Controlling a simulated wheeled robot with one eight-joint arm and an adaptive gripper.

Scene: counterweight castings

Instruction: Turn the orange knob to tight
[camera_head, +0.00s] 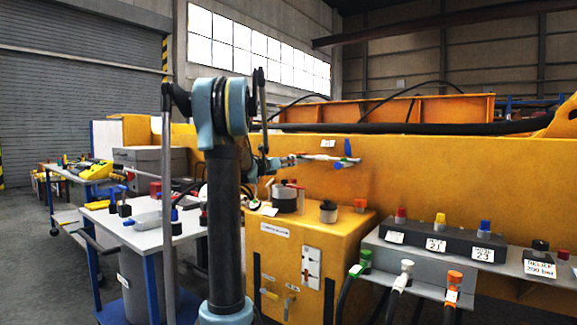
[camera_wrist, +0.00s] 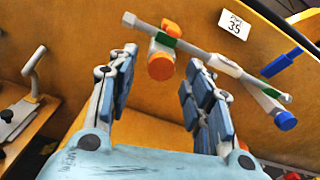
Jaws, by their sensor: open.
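The orange knob (camera_wrist: 160,67) shows in the wrist view as a round cap facing my camera, on a fitting with a green band. The fitting meets a grey pipe (camera_wrist: 200,53) in front of the yellow panel (camera_wrist: 80,60). My gripper (camera_wrist: 160,58) is open. Its left finger is left of the knob and its right finger is right of it, with gaps on both sides. In the head view my gripper is small and partly hidden by my arm, near the left end of the pipe (camera_head: 322,158). I cannot make out the knob there. No tight mark is readable.
A blue lever (camera_wrist: 281,62) and a blue-capped pipe end (camera_wrist: 285,119) lie right of the knob. A "35" label (camera_wrist: 233,24) is above. In the head view, a grey shelf (camera_head: 400,262) with capped fittings and hoses stands right, and a white-topped cart (camera_head: 130,232) left.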

